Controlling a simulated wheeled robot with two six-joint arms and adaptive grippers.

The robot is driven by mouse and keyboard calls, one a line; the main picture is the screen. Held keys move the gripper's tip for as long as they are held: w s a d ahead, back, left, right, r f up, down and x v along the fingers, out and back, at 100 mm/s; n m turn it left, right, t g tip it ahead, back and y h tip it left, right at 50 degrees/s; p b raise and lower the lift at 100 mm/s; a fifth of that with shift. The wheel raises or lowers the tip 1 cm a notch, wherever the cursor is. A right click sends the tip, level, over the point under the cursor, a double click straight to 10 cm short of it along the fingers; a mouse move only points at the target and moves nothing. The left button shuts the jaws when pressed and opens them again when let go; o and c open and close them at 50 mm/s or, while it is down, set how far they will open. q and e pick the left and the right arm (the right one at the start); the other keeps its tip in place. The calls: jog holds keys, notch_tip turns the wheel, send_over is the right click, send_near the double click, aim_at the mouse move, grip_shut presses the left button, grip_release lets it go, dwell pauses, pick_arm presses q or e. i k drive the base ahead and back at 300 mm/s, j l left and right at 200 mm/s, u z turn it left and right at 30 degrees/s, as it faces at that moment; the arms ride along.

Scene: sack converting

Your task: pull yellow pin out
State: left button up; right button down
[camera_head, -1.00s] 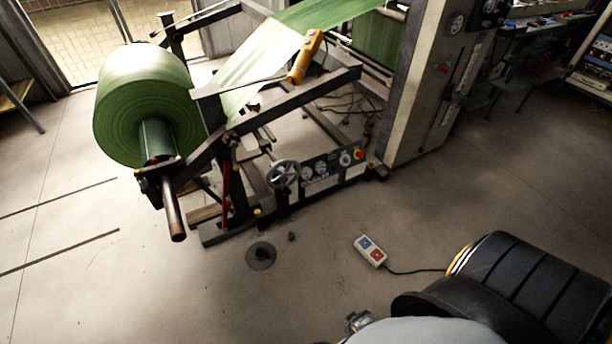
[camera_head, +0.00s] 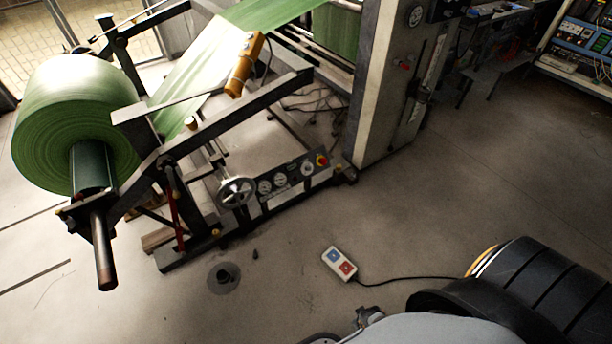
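A small yellow knob-like part (camera_head: 216,232), possibly the yellow pin, sits low on the front of the unwind stand (camera_head: 235,120). It is too small to tell its exact shape or how it is seated. A second yellowish stub (camera_head: 190,123) shows on the stand's upper side beam. The stand carries a large green roll (camera_head: 75,120) on a dark shaft. No gripper fingers can be made out. Dark and grey links of my arm fill the lower right, with a small metallic part at their edge, well away from the stand.
A yellow control box (camera_head: 243,70) rests against the upper beam. A handwheel (camera_head: 236,191) and gauge panel (camera_head: 292,178) face the open floor. A cabled pendant (camera_head: 339,264) and a dark round floor plate (camera_head: 224,278) lie there. A tall machine column (camera_head: 385,90) stands behind.

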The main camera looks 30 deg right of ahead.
aim_at(59, 213)
jog(key=i+l+z, duration=0.1)
jog(key=l, duration=0.15)
jog(key=i+l+z, duration=0.15)
jog(key=k, duration=0.7)
jog(key=j+u, duration=0.45)
jog(key=u, duration=0.25)
jog(key=j+u, duration=0.35)
jog(key=i+l, duration=0.05)
jog(key=l, duration=0.1)
